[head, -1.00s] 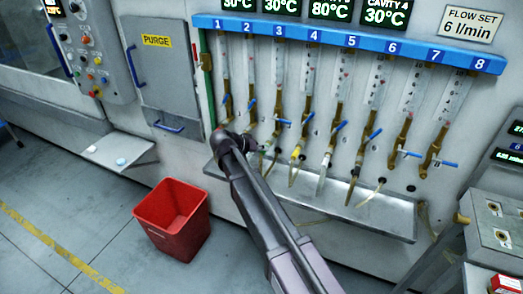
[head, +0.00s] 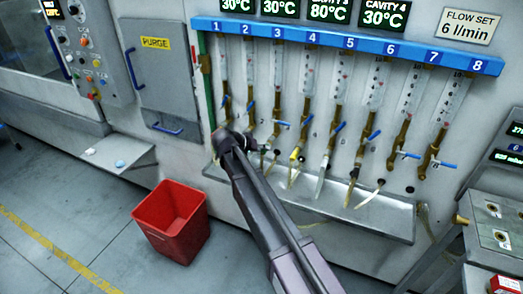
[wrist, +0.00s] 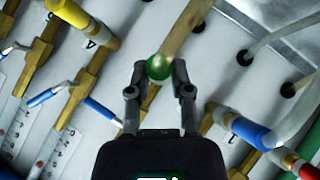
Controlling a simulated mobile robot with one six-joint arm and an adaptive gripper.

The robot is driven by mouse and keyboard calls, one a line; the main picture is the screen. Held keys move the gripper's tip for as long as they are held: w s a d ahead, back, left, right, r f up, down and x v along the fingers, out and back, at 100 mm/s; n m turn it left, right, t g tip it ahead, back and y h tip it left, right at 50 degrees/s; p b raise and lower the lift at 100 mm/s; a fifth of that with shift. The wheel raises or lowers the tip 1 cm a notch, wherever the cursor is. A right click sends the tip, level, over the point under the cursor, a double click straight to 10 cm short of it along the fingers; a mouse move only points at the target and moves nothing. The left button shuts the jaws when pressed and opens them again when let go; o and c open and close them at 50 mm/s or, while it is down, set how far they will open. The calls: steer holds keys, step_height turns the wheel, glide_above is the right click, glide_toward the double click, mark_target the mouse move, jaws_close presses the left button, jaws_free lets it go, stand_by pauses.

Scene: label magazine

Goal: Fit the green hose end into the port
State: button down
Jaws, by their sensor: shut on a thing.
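The green hose end (wrist: 159,67) is between the two fingertips of my gripper (wrist: 159,79) in the wrist view, and the gripper is shut on it. Its tan hose (wrist: 186,28) runs up and to the right from the grip. I cannot tell which opening is the port. A brass fitting (wrist: 217,113) shows just right of the gripper, apart from the green end.
A yellow hose end (wrist: 70,13) and a blue one (wrist: 250,132) sit on nearby brass fittings. Blue-handled valves (head: 398,155) line the panel above a metal drip tray (head: 390,222). A red bin (head: 170,222) stands on the floor.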

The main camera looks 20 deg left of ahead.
steer(key=shift+w, duration=0.4)
steer(key=shift+c, duration=2.2)
jaws_free()
steer(key=shift+s, duration=0.1)
steer(key=s, duration=0.8)
steer(key=shift+a, duration=0.35)
